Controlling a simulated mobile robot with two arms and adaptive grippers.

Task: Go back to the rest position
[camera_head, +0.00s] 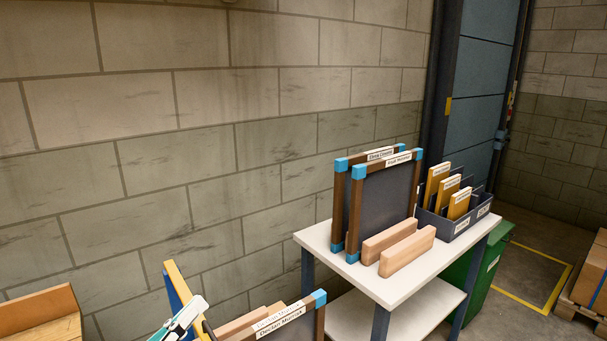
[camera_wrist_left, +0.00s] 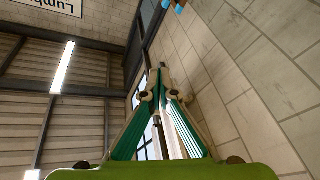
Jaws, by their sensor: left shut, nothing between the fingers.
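My left gripper (camera_head: 188,316) shows at the bottom edge of the head view, left of centre, white and teal and partly cut off. In the left wrist view its green fingers (camera_wrist_left: 158,72) converge to touching tips with nothing between them. They point up towards the block wall and the ceiling structure. My right gripper is in neither view.
A white table (camera_head: 309,239) holds two dark framed panels (camera_head: 382,207), wooden blocks (camera_head: 407,252) and a dark bin (camera_head: 428,222) with yellow-edged boards. Another labelled frame (camera_head: 320,312) stands close right of my left gripper. A wooden box (camera_head: 40,310) is at lower left.

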